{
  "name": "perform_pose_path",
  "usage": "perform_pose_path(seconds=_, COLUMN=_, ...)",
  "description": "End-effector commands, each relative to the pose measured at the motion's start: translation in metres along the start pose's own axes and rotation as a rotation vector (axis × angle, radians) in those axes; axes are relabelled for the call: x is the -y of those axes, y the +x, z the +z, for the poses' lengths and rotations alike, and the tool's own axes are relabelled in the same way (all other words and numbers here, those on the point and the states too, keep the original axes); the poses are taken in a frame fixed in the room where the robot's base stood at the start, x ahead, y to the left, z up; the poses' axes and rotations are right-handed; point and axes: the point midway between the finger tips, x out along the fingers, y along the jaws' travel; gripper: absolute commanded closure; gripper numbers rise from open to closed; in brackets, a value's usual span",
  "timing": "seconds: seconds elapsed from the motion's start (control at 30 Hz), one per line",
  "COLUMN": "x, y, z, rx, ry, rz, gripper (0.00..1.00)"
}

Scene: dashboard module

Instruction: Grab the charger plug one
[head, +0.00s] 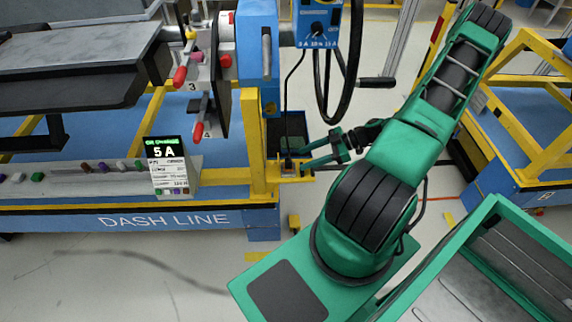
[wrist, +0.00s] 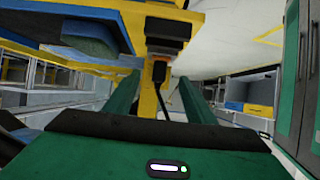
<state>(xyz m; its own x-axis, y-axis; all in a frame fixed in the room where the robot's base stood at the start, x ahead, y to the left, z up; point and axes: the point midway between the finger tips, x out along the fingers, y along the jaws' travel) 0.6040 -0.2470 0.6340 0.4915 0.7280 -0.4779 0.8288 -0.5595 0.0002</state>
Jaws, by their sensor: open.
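The charger plug (head: 288,166) looks like a small dark block on a yellow bracket at the end of the blue-and-yellow frame in the head view. A thin dark cable rises from it toward the blue charger box (head: 318,22). My gripper (head: 305,157) is open just right of the plug, with its two green fingers pointing at it. In the wrist view a dark block (wrist: 168,32), likely the plug or its holder, lies ahead of the open fingers (wrist: 160,82). A dark cable runs from it into the space between them. No contact shows.
The yellow bracket (head: 270,184) and post (head: 258,150) stand close to the fingertips. A dark bin (head: 292,124) sits behind the plug. The display reading 5 A (head: 166,150) is left of the post.

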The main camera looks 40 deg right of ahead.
Motion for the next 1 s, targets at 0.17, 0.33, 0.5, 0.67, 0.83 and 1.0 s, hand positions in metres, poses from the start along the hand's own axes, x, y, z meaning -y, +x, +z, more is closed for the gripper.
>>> perform_pose_path(seconds=0.17, x=0.001, y=0.010, z=0.000, rx=0.001, ry=0.000, rz=-0.002, gripper=0.50)
perform_pose_path(seconds=0.33, x=0.000, y=0.024, z=0.000, rx=-0.001, ry=0.000, rz=-0.003, gripper=0.50)
perform_pose_path(seconds=0.5, x=-0.002, y=0.049, z=0.001, rx=-0.001, ry=0.000, rz=-0.004, gripper=0.50)
perform_pose_path(seconds=0.67, x=-0.002, y=0.061, z=0.001, rx=0.001, ry=0.000, rz=-0.003, gripper=0.50)
perform_pose_path(seconds=0.83, x=-0.002, y=0.060, z=0.001, rx=0.002, ry=0.000, rz=-0.002, gripper=0.50)
perform_pose_path(seconds=1.0, x=-0.002, y=0.060, z=0.001, rx=0.002, ry=0.000, rz=-0.002, gripper=0.88)
